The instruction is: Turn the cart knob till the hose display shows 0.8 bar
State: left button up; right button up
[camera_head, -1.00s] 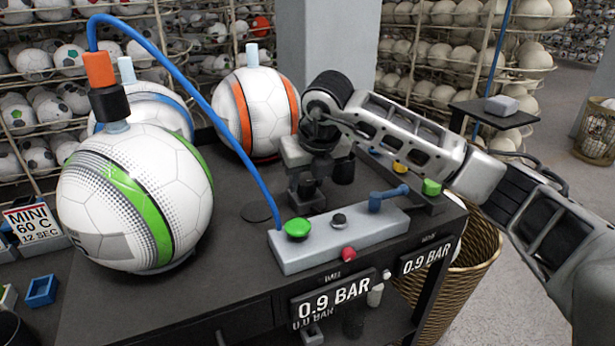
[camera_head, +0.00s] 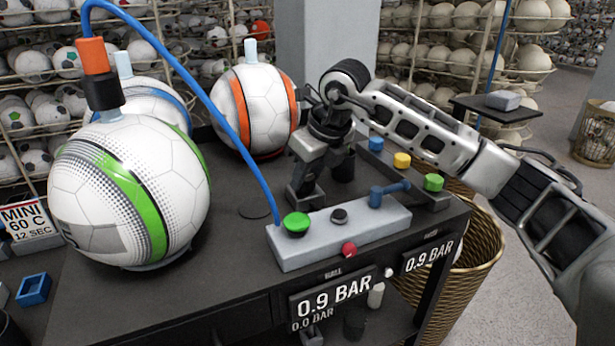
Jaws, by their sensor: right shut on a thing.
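My right gripper (camera_head: 306,194) points down behind the grey control box (camera_head: 325,243) on the cart top. The right one (camera_head: 430,257), which looks labelled HOSE, reads 0.9 BAR. My left gripper is not in view.
A green-striped ball (camera_head: 130,195) with a blue hose (camera_head: 190,85) stands left. A wicker basket (camera_head: 480,255) stands right.

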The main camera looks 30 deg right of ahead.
jog(key=shift+n, duration=0.4)
jog(key=shift+r, duration=0.1)
jog(key=shift+n+y, duration=0.3)
jog(key=o, duration=1)
